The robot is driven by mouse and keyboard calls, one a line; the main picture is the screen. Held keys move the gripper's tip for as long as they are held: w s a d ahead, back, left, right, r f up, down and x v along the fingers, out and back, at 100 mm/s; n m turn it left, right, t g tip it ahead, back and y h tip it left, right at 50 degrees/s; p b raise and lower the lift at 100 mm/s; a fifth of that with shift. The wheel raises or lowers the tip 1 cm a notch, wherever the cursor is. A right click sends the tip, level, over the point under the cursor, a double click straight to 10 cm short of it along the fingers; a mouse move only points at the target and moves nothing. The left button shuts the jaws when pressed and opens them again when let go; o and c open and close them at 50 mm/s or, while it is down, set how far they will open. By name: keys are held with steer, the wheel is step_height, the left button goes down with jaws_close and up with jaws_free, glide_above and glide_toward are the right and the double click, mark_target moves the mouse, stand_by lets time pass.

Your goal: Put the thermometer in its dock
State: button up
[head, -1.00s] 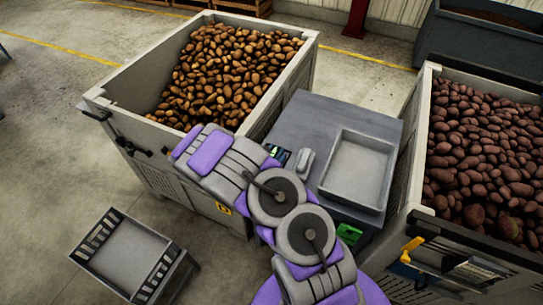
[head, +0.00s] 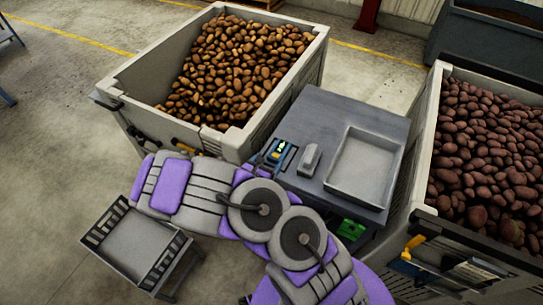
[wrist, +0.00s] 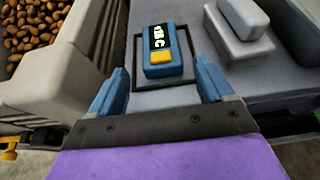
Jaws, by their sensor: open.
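The thermometer (wrist: 160,45) is a blue block with a dark display and a yellow button. In the wrist view it stands inside a dark square outline on the grey table, and I cannot tell whether that outline is its dock. In the head view the thermometer (head: 276,152) is near the table's left edge. My gripper (wrist: 163,88) is open and empty. Its two blue fingers are apart, on either side of and short of the thermometer in the wrist view.
A grey block (head: 311,159) and a shallow grey tray (head: 347,190) are on the table (head: 320,108), right of the thermometer. Potato bins stand left (head: 318,60) and right (head: 425,150) of the table.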

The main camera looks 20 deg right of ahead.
steer(key=s+d+r+m+g+h, duration=0.2)
steer(key=d+r+m, duration=0.15)
steer(key=r, duration=0.45)
steer(key=s+d+r+m+g+h, duration=0.2)
steer(key=s+d+r+m, duration=0.1)
steer(key=r+m, duration=0.3)
steer(key=s+d+r+m+g+y, duration=0.1)
steer(key=s+d+r+m+g, duration=0.35)
steer(key=s+r+m, duration=0.45)
steer(key=s+a+r+m+g+y, duration=0.1)
steer(key=s+a+m+g+y, duration=0.15)
steer(key=s, duration=0.45)
steer(key=s+a+r+m+g+y, duration=0.1)
steer(key=s+a+m+y, duration=0.25)
steer(key=s, duration=0.25)
steer(key=s+a+r+t+y, duration=0.1)
steer(key=s+a+y, duration=0.2)
steer(key=a, duration=0.4)
steer(key=s+a+r+m+t+y, duration=0.1)
steer(key=s+a+y, duration=0.3)
steer(key=a, duration=0.2)
steer(key=shift+a+r+y, duration=0.25)
steer(key=shift+a+y, duration=0.05)
steer(key=shift+a, duration=0.05)
steer(key=shift+w, duration=0.1)
